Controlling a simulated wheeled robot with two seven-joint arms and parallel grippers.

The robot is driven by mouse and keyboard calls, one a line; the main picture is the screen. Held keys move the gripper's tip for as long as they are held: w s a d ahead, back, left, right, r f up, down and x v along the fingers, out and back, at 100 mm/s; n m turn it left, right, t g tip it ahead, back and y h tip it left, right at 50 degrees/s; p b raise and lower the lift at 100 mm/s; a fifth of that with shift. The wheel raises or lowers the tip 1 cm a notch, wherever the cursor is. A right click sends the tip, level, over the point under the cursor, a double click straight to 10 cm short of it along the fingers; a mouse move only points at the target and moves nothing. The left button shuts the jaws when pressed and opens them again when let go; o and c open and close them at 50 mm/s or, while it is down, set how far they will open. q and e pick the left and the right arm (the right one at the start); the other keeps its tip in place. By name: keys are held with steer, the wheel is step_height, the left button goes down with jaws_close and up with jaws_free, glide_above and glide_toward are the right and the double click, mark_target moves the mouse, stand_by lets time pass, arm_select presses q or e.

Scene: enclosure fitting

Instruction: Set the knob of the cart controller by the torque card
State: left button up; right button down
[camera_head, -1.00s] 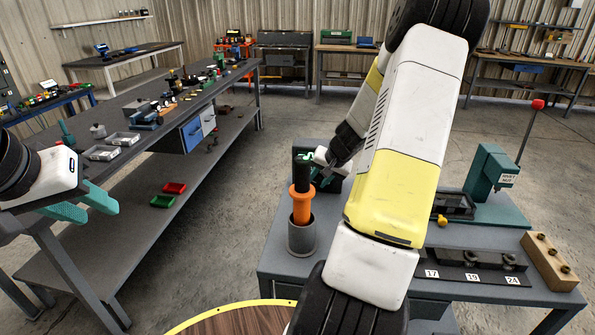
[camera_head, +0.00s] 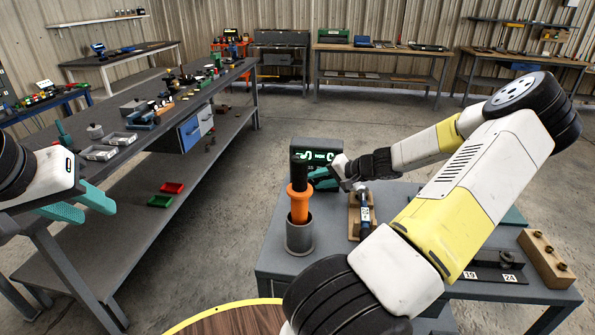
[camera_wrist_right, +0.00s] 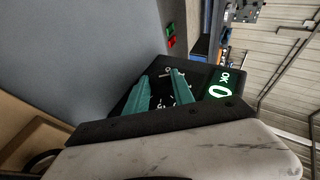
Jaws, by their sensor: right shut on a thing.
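The cart controller (camera_head: 318,152) is a dark box with a lit green display at the back left of the near cart. In the right wrist view its display (camera_wrist_right: 221,88) shows "OK" and a digit like 0, beside a dial face with white marks. My right gripper (camera_head: 322,179) is at the controller's front. In the wrist view its teal fingers (camera_wrist_right: 166,92) reach the dial and are shut on the knob, which they mostly hide. My left gripper (camera_head: 88,204) is open and empty at the far left, away from the cart. I cannot make out a torque card.
An orange-handled tool (camera_head: 299,204) stands in a grey cup (camera_head: 300,238) just in front of the controller. A wooden stand (camera_head: 354,224) is right of it. A labelled black rack (camera_head: 490,267) and wooden block (camera_head: 545,258) lie at the right. My right arm covers much of the cart.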

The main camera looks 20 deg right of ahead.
steer(key=shift+s+a+f+t+y, duration=0.1)
steer(key=shift+f+t+y, duration=0.1)
steer(key=shift+t+y, duration=0.25)
stand_by(0.3)
steer(key=c, duration=1.1)
jaws_free()
steer(key=shift+r, duration=0.1)
steer(key=v, duration=0.7)
steer(key=shift+s+d+r, duration=0.1)
steer(key=shift+s+d, duration=0.1)
steer(key=shift+d, duration=0.05)
